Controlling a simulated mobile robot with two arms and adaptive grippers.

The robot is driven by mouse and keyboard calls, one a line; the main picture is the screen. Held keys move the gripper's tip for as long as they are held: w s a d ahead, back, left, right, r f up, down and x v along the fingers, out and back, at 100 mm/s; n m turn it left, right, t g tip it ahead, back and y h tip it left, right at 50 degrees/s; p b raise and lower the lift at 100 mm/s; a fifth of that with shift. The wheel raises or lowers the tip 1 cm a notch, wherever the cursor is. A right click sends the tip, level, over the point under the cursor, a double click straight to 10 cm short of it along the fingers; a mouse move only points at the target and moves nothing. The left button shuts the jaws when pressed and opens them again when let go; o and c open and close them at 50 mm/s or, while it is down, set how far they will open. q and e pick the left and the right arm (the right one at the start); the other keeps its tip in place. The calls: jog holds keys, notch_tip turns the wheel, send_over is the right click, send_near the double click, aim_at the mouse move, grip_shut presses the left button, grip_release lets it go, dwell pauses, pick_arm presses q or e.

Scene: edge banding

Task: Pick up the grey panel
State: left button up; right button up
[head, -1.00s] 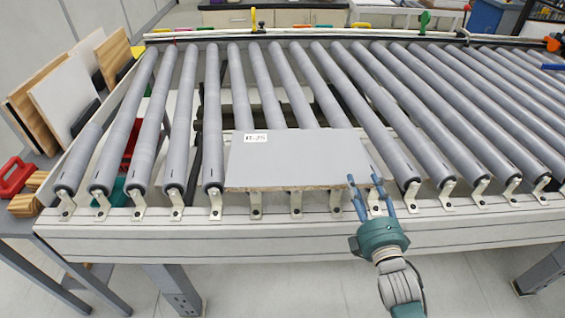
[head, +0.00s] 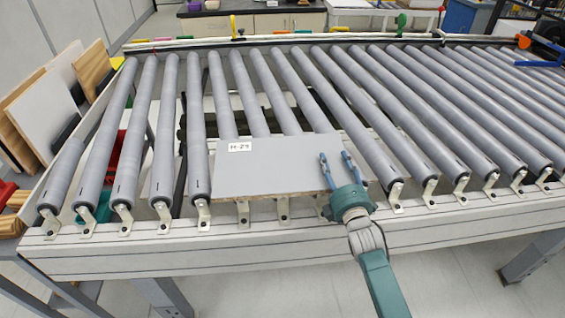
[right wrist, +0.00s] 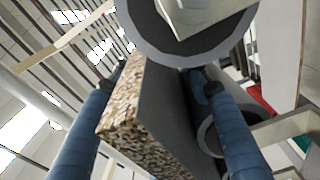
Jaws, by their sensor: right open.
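The grey panel (head: 270,168), with a white label (head: 240,147) at its far left corner, lies flat on the rollers near the conveyor's front rail. My right gripper (head: 336,158) is open at the panel's front right part. In the right wrist view, the panel's bare chipboard edge (right wrist: 138,128) and grey face (right wrist: 168,105) stand between the two blue fingers (right wrist: 160,78). A gap shows between the panel and the finger on the right; contact at the other finger is unclear. My left gripper is out of view.
The roller conveyor (head: 420,222) fills the middle, with its front rail close below the panel. Several boards (head: 45,105) lean in a rack at the left. Rollers to the right of the panel are bare.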

grip_shut()
jog(key=shift+w+r, duration=0.2)
jog(key=shift+r, duration=0.15)
notch_tip(320, 180, up, 19)
jog(key=s+r+p, duration=1.1)
jog(key=s+p, duration=0.1)
jog(key=shift+d, duration=0.45)
dwell(0.6)
